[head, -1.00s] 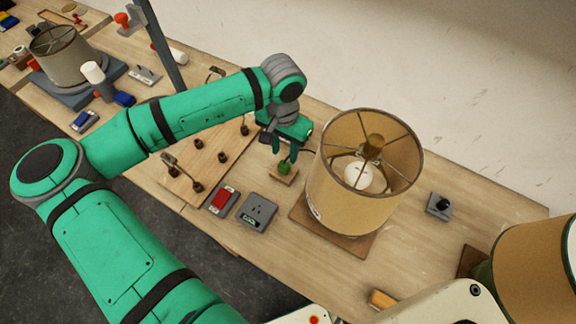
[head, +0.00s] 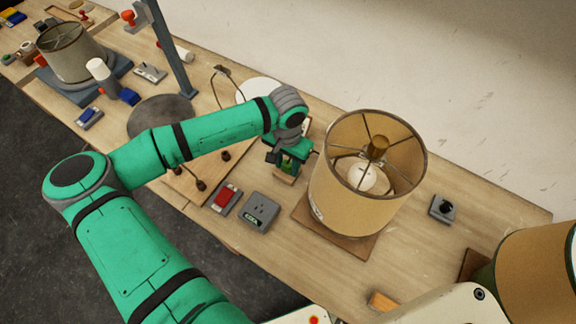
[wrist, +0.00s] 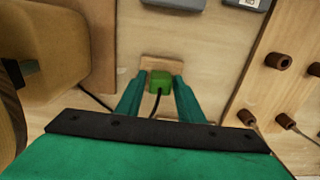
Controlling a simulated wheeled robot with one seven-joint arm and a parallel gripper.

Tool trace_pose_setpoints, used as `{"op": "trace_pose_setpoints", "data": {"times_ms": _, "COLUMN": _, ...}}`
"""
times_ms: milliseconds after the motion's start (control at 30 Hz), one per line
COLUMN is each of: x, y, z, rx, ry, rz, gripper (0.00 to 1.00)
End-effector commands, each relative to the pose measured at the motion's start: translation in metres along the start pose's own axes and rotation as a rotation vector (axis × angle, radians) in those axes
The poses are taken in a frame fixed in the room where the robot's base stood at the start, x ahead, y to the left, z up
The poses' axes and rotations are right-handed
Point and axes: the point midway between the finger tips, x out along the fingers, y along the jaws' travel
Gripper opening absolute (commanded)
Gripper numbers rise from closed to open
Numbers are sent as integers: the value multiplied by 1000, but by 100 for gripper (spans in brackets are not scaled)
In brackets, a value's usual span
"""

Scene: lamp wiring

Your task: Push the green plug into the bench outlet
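The green plug (wrist: 160,82) sits at a small wooden block, with a dark cord running from it under my gripper in the wrist view. My gripper (wrist: 160,88) is lowered around the plug, one teal finger on each side. The fingers look open, with only a narrow gap at each side; contact is hard to judge. In the head view, my gripper (head: 286,165) stands over the wooden block (head: 284,180) and largely hides the plug. The bench outlet (head: 260,211), a grey box with a socket face, lies nearer the front edge and is empty.
A lamp with a tan shade (head: 352,200) stands on a wooden base just right of my gripper. A red-topped switch box (head: 225,199) lies beside the outlet. A wooden board with brown pegs (wrist: 278,61) is close by. Bare bench lies between block and outlet.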

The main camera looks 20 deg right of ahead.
Motion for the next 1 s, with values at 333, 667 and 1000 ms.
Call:
{"op": "trace_pose_setpoints", "data": {"times_ms": 333, "x": 0, "y": 0, "z": 0, "rx": 0, "ry": 0, "rz": 0, "gripper": 6}}
{"op": "trace_pose_setpoints", "data": {"times_ms": 667, "x": -10, "y": 0, "z": 0, "rx": 0, "ry": 1, "rz": -1, "gripper": 5}}
{"op": "trace_pose_setpoints", "data": {"times_ms": 1000, "x": -34, "y": 0, "z": -1, "rx": 0, "ry": 2, "rz": -1, "gripper": 5}}
